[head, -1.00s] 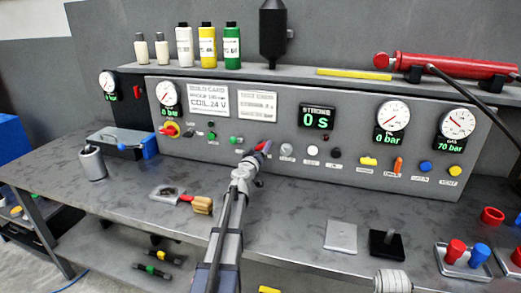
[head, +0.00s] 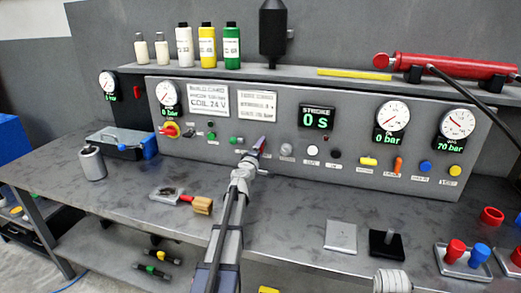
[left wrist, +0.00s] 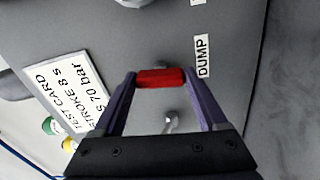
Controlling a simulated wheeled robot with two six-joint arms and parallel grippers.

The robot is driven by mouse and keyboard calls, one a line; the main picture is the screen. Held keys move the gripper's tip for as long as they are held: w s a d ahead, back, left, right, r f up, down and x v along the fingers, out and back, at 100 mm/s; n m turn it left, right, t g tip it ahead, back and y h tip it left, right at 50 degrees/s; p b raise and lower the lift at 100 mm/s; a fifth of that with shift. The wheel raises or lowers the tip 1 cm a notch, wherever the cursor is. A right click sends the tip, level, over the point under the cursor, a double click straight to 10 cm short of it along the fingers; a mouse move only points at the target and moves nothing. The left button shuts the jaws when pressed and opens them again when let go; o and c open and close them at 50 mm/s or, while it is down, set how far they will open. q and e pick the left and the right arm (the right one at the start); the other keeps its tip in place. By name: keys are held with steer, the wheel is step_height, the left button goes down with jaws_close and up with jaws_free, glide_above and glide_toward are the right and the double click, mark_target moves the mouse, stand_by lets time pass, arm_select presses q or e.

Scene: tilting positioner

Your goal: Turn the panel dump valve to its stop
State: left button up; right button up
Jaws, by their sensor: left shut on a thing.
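The dump valve has a red handle (left wrist: 160,77) on the grey panel (left wrist: 110,30). In the left wrist view it lies crosswise between my fingertips, beside the DUMP label (left wrist: 203,57). My left gripper (left wrist: 160,80) is shut on this handle, one dark purple finger at each end. In the head view my left gripper (head: 259,147) reaches the lower middle of the panel, and its fingers mostly hide the handle. My right gripper is not in view.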

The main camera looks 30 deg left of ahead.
arm_select(q)
steer(key=shift+n, duration=0.9)
steer(key=o, duration=1.3)
steer(key=shift+s, duration=0.1)
steer(key=v, duration=0.7)
steer(key=shift+s, duration=0.35)
steer(key=shift+r, duration=0.1)
